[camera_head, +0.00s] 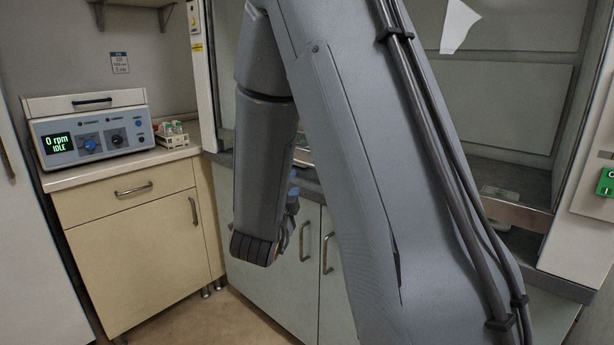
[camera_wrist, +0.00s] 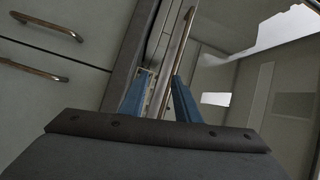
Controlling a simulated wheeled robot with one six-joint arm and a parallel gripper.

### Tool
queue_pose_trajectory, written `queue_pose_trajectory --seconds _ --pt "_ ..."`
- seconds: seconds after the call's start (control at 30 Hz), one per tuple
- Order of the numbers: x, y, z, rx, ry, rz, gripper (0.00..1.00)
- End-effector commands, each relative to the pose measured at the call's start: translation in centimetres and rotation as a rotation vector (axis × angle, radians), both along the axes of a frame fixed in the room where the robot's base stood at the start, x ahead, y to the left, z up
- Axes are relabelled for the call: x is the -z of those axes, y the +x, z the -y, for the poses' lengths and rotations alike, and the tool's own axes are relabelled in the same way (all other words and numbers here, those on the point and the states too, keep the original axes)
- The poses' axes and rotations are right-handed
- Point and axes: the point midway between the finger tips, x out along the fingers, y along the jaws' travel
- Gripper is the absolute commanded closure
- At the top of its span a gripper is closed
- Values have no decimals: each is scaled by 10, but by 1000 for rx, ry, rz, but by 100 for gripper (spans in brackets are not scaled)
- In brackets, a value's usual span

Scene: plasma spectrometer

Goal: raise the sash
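The sash is the clear front pane of the fume hood; its metallic lower rail (camera_head: 518,214) shows to the right of my arm in the head view. In the wrist view a long metallic bar (camera_wrist: 181,42) runs along the pane's edge, toward the gap between my fingers. My gripper (camera_wrist: 161,76) is open, its two blue fingers apart. Whether the bar lies between the fingers or beyond them I cannot tell. In the head view my gripper (camera_head: 292,205) is mostly hidden behind my wrist, in front of the hood's cabinet. My arm covers the middle of the sash.
A centrifuge reading 0 rpm IDLE (camera_head: 92,133) and a rack of tubes (camera_head: 172,134) stand on the left counter. Cabinet doors with handles (camera_head: 327,253) lie under the hood. A green switch (camera_head: 606,182) is on the right post. Some floor (camera_head: 230,320) is clear at lower left.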

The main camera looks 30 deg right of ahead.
Motion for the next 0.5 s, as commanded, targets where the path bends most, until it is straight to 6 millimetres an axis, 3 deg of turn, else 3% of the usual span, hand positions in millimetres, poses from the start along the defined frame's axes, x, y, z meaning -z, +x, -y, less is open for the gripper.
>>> queue_pose_trajectory --seconds 0.1,0.27,0.5 --pt "-8 -8 10 72 -14 132 71" --pt "-17 -14 17 111 -25 212 71" --pt "-25 5 40 116 -28 222 71"
